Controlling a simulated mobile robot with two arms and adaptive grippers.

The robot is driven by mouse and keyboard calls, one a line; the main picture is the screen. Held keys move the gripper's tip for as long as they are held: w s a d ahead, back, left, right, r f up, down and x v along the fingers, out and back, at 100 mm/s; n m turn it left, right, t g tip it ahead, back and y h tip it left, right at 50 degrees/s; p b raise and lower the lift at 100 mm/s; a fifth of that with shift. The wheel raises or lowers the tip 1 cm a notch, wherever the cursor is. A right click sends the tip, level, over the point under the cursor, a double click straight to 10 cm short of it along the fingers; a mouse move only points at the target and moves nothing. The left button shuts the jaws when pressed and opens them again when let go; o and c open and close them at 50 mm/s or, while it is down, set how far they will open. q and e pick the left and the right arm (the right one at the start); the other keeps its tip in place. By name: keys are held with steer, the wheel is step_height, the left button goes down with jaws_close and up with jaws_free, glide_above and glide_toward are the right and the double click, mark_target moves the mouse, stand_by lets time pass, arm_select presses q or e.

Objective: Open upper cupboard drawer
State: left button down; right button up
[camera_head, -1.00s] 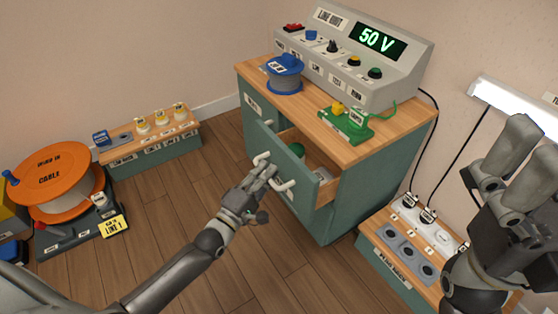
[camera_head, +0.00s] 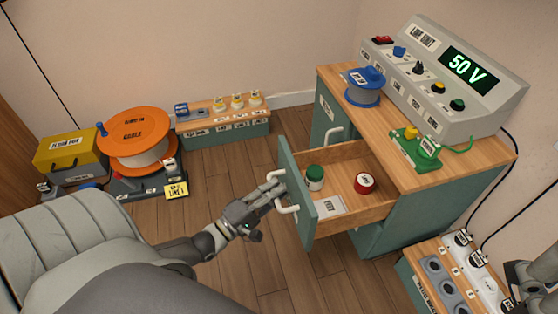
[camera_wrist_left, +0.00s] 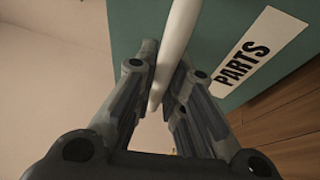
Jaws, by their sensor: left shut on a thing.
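The upper drawer (camera_head: 298,199) of the green cupboard (camera_head: 405,222) is pulled well out, with its inside showing. My left gripper (camera_head: 275,187) is shut on the white drawer handle (camera_head: 289,210). In the left wrist view the handle (camera_wrist_left: 176,40) runs between the fingers, beside the PARTS label (camera_wrist_left: 252,55). My right gripper (camera_head: 528,282) is cut off at the lower right edge and holds clear of the drawer.
A low bench with sockets (camera_head: 445,275) is at lower right. An orange cable reel (camera_head: 137,130) is at left. Floor between is clear.

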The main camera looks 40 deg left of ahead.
arm_select(q)
steer(key=c, duration=1.5)
jaws_free()
steer(key=v, duration=1.2)
steer(key=shift+r, duration=0.1)
